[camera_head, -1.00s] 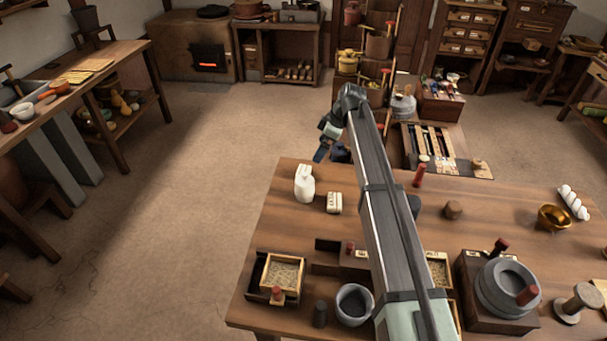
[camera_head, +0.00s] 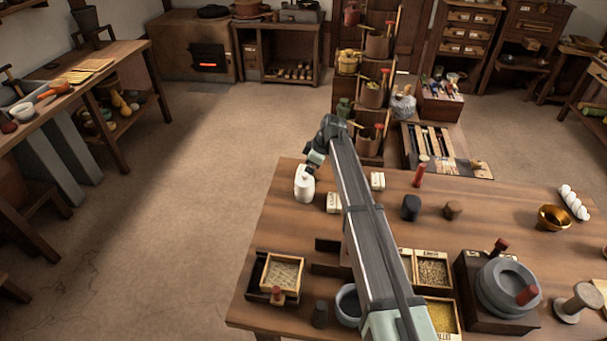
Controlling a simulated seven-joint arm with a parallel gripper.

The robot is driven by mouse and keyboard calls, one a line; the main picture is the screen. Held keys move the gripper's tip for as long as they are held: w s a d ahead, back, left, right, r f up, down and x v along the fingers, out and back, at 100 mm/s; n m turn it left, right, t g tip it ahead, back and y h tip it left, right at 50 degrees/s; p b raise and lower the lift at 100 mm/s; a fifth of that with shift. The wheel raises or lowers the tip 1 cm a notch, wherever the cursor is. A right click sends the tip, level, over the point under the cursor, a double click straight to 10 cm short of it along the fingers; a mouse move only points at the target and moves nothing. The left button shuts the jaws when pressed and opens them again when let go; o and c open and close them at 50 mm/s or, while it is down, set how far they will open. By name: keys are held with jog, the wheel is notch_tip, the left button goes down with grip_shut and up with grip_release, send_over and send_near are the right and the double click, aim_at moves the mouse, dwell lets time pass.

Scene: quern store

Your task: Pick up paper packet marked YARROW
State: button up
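Two small pale packets stand on the wooden table. One packet (camera_head: 333,203) is just right of the white jug, partly behind my arm's edge. The other packet (camera_head: 377,181) is farther back and to the right, beyond my arm. Both seem to carry dark marks, but these are too small to read, so I cannot tell which is YARROW. My gripper (camera_head: 312,166) hangs at the far left of the table, by the top of the white jug (camera_head: 304,187). Its fingers are small and partly hidden, and I cannot tell whether they are open or touch the jug.
A red-topped bottle (camera_head: 420,174), a dark round block (camera_head: 411,207) and a brown block (camera_head: 453,210) stand right of my arm. A brass bowl (camera_head: 553,217) is farther right. Grain trays (camera_head: 282,274), a grey mortar (camera_head: 348,303) and a stone quern (camera_head: 507,288) line the front.

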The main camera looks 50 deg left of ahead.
jog(key=shift+s+f, duration=0.1)
jog(key=shift+f, duration=0.1)
jog(key=c, duration=1.1)
jog(key=shift+o, duration=0.2)
